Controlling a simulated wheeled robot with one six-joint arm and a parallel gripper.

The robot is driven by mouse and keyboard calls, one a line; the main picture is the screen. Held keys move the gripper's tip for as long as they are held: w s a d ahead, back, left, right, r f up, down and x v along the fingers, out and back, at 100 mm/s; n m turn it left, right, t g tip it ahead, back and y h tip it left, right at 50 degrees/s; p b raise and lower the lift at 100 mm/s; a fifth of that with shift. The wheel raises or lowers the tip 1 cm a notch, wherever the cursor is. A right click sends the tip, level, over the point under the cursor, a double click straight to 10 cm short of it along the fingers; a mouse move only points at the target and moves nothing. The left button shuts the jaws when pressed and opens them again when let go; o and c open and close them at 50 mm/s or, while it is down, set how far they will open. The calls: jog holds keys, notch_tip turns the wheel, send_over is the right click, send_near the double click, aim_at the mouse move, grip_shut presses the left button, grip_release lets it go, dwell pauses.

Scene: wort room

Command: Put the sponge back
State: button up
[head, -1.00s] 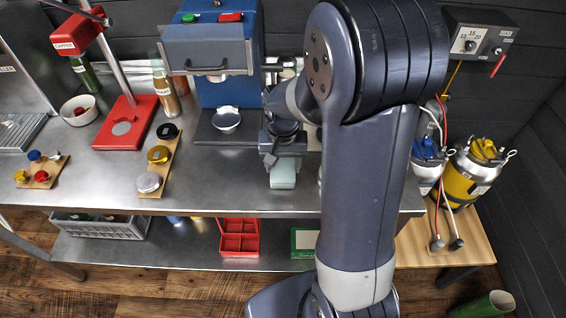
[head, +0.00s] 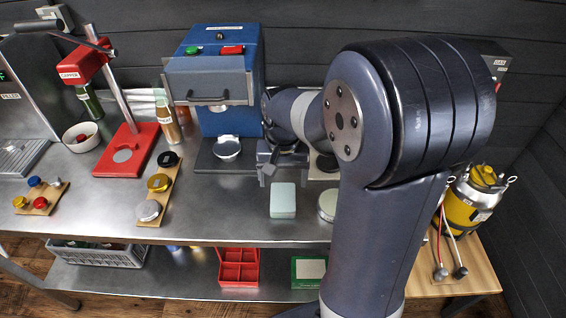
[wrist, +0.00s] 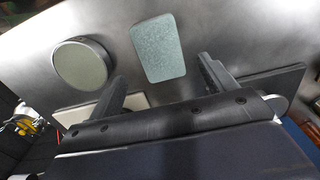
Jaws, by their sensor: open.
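The sponge (head: 283,200) is a pale green block lying on the steel bench near its front edge. It also shows in the wrist view (wrist: 158,48), just beyond my fingertips. My gripper (head: 268,168) is open and empty, behind the sponge as the head sees it and apart from it. In the wrist view my gripper (wrist: 160,82) has its two fingers spread, with bare steel between them. Where the sponge belongs is not clear from these frames.
A round shallow dish (wrist: 82,64) stands left of the sponge in the wrist view. A blue machine (head: 225,85) stands behind. A wooden strip with discs (head: 158,195) lies to the left. Bare bench (head: 220,205) separates it from the sponge.

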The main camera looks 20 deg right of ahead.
aim_at(283, 197)
notch_tip(283, 197, up, 6)
dwell(1.5)
